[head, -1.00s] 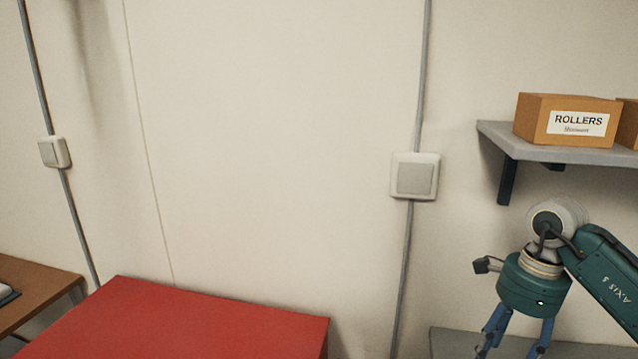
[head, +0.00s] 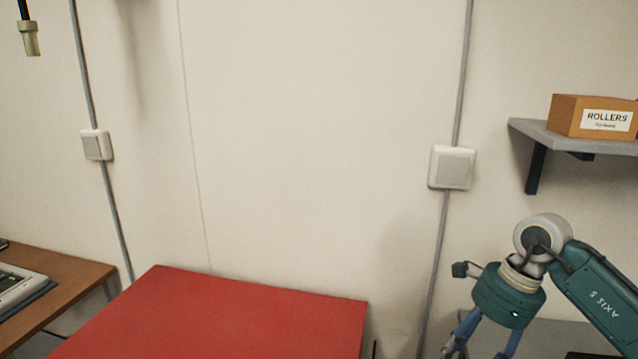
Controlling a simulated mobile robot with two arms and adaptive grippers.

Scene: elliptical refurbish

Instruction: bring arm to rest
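My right arm comes in from the right edge in the head view, with a teal wrist and a pale joint. Its gripper (head: 478,350) points down with blue fingers, and the fingertips are cut off by the bottom edge. The two visible fingers are spread apart, with nothing seen between them. My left arm and gripper are not in view.
A red-topped surface (head: 225,315) is at the bottom middle. A brown table (head: 75,283) with a pale device (head: 18,285) is at left. A grey shelf (head: 560,140) holds a ROLLERS box (head: 592,117). A grey surface (head: 570,338) lies behind my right gripper.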

